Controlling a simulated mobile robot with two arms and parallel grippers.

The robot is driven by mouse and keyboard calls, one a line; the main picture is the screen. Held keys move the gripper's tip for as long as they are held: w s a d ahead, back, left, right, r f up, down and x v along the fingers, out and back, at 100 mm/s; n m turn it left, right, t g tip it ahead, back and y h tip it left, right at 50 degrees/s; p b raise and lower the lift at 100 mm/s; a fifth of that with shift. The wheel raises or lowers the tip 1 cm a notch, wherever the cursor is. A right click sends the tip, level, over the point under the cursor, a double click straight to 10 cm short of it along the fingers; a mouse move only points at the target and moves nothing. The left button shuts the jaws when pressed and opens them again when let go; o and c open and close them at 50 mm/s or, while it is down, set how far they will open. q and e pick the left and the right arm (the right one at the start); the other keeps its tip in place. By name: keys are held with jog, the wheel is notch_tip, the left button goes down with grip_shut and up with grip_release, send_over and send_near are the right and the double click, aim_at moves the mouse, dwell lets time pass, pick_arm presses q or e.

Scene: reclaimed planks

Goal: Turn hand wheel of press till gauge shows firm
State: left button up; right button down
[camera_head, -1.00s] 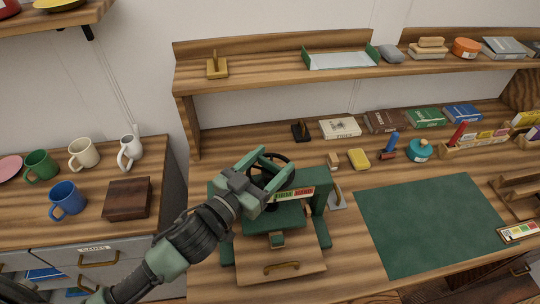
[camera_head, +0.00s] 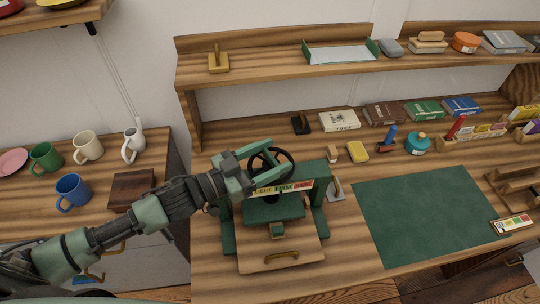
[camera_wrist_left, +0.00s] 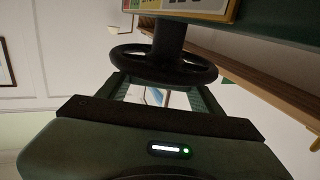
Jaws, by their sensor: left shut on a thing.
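The green press (camera_head: 317,219) stands on the plank bench with a wooden board at its base. Its black hand wheel (camera_head: 284,153) is on top, and it also shows in the left wrist view (camera_wrist_left: 140,69). My left gripper (camera_head: 271,166) is at the wheel from the left, shut on it with one green finger on each side. The gauge (camera_head: 291,187) on the press front has light, firm and hard zones; its left part is near the gripper. I cannot read the pointer clearly. My right gripper is out of view.
A green mat (camera_head: 430,215) lies right of the press. A yellow sponge-like block (camera_head: 358,151) and a metal piece with a handle (camera_head: 336,190) are close behind and beside it. Mugs and a dark wooden box (camera_head: 131,188) stand on the left cabinet. A shelf (camera_head: 270,66) runs above.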

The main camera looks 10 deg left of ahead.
aim_at(269, 159)
pick_arm(q)
jog(key=shift+r, duration=0.1)
jog(key=o, duration=1.4)
jog(key=shift+c, duration=0.2)
jog(key=shift+w+d, duration=0.15)
jog(key=shift+s+a+f, duration=0.25)
jog(key=shift+s+a, duration=0.15)
jog(key=shift+s, duration=0.05)
jog(key=b+v, duration=0.2)
jog(key=v, duration=0.3)
jog(key=shift+v, duration=0.85)
jog(key=shift+w+r, duration=0.1)
jog(key=shift+r, duration=0.1)
